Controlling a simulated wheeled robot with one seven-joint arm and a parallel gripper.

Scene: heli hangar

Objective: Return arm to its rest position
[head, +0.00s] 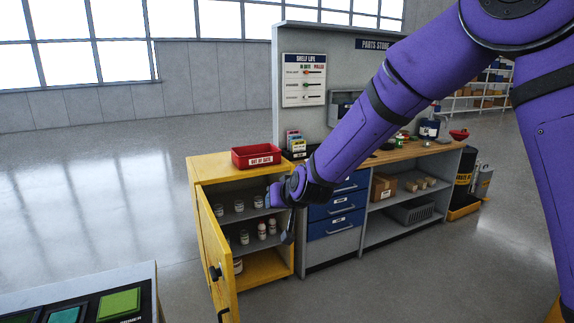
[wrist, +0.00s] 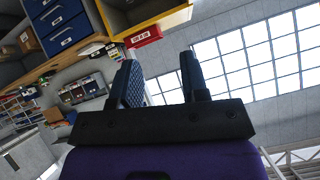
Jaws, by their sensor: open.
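My purple arm reaches from the upper right of the head view down to the front of an open yellow cabinet (head: 195,170). My gripper (head: 277,212) is at the arm's end, by the cabinet's right side, in front of its shelves in the picture. In the wrist view my gripper (wrist: 160,65) has its two dark fingers well apart, with nothing between them. The wrist view is tilted. I cannot tell exactly how far the fingers are from the cabinet.
The cabinet door (head: 216,255) stands open toward me. Several white jars (head: 244,237) stand inside, and a red bin (head: 256,156) sits on top. A workbench with blue drawers (head: 336,226) adjoins on the right. A panel with buttons (head: 85,308) is at lower left. Open floor lies left.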

